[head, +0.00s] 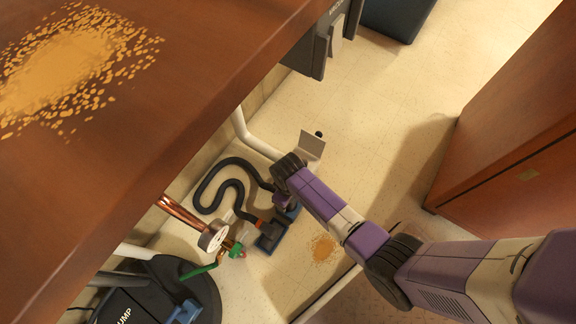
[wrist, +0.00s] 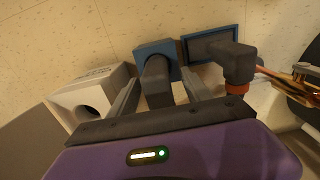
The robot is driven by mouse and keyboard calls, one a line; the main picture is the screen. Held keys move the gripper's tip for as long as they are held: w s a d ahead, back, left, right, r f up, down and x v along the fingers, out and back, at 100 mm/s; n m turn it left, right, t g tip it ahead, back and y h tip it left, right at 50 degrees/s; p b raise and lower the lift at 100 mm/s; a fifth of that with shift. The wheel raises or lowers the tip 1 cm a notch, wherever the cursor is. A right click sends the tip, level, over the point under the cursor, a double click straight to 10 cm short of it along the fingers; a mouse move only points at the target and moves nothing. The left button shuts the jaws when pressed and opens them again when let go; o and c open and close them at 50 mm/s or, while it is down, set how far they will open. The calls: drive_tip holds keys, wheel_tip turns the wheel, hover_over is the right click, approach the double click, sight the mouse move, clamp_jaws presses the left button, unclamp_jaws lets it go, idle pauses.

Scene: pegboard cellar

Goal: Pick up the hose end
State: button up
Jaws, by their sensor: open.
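The dark hose (head: 212,190) lies in an S-curve on the floor below the counter edge. In the wrist view a dark round piece, which looks like the hose end (wrist: 156,82), rests against a blue square block (wrist: 157,48). My gripper (wrist: 160,88) is open, with one finger on each side of this piece and a small gap visible on both sides. In the head view my arm hides that end and most of the gripper. A dark elbow (wrist: 236,63) with a red-orange collar sits on a second blue plate (wrist: 200,49), right of the gripper.
A white box with a round hole (wrist: 90,97) stands close left of the gripper. Copper pipes (head: 183,213), a gauge (head: 213,238), a green valve (head: 236,250) and a black pump (head: 125,305) crowd the lower left. The brown counter (head: 130,150) overhangs.

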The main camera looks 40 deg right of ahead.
wheel_tip(320, 180, down, 4)
drive_tip(key=shift+w+d+r+b, duration=0.1)
drive_tip(key=shift+w+r+b, duration=0.1)
drive_tip(key=shift+b, duration=0.75)
drive_tip(key=shift+r, duration=0.1)
clamp_jaws()
drive_tip(key=shift+r, duration=0.1)
wheel_tip(320, 180, up, 20)
drive_tip(key=p, duration=1.1)
